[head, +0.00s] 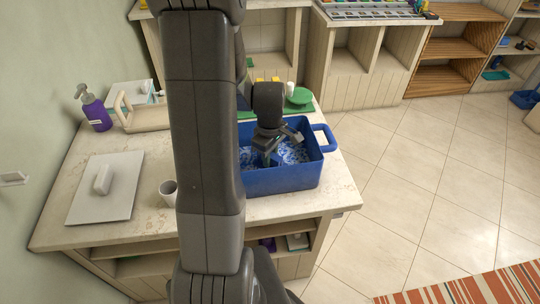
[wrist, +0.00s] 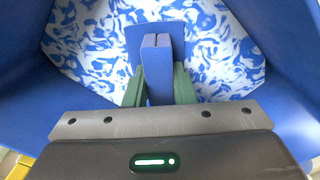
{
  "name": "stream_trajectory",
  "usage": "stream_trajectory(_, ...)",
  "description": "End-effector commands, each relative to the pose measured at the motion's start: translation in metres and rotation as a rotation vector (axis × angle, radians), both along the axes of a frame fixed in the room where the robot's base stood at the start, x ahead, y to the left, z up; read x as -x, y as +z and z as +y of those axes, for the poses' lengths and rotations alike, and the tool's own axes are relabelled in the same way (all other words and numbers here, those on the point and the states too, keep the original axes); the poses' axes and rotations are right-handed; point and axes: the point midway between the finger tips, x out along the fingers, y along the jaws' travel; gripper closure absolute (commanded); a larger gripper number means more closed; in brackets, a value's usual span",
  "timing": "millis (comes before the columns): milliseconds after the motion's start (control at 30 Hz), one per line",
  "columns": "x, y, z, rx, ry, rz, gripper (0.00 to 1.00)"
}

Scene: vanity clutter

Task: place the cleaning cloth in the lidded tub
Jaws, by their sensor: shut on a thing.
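A blue tub (head: 285,180) with side handles stands open on the right part of the counter. Its inside shows a blue-and-white pattern, also around the jaws in the wrist view. My gripper (head: 280,146) points down inside the tub's opening. In the wrist view its green-sided jaws are shut on a blue folded piece (wrist: 157,70), which looks like the cleaning cloth. A flat blue panel shows just behind it. I cannot tell whether the cloth touches the tub's floor. A pale square lid (head: 108,205) with a raised grip lies flat on the counter at left.
A white cup (head: 169,192) stands near my arm. A purple pump bottle (head: 95,110), a beige caddy (head: 145,117) and a white box stand at back left. A green round item (head: 299,96) is behind the tub. My arm hides the counter's middle.

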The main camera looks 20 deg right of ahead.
Motion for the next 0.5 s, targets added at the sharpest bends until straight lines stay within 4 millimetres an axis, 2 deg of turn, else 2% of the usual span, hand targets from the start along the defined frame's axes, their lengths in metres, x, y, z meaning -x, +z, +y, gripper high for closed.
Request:
stream_trajectory(333, -0.0001, -0.0045, 0.0001, 0.0, 0.0, 0.0, 0.99)
stream_trajectory(367, -0.0001, -0.0035, 0.0, 0.0, 0.0, 0.0, 0.73)
stream_trajectory(433, 0.0, -0.0029, 0.0, 0.0, 0.0, 0.0, 0.59)
stream_trajectory(467, 0.0, -0.0029, 0.0, 0.0, 0.0, 0.0, 0.55)
stream_trajectory(500, 0.0, -0.0028, 0.0, 0.0, 0.0, 0.0, 0.55)
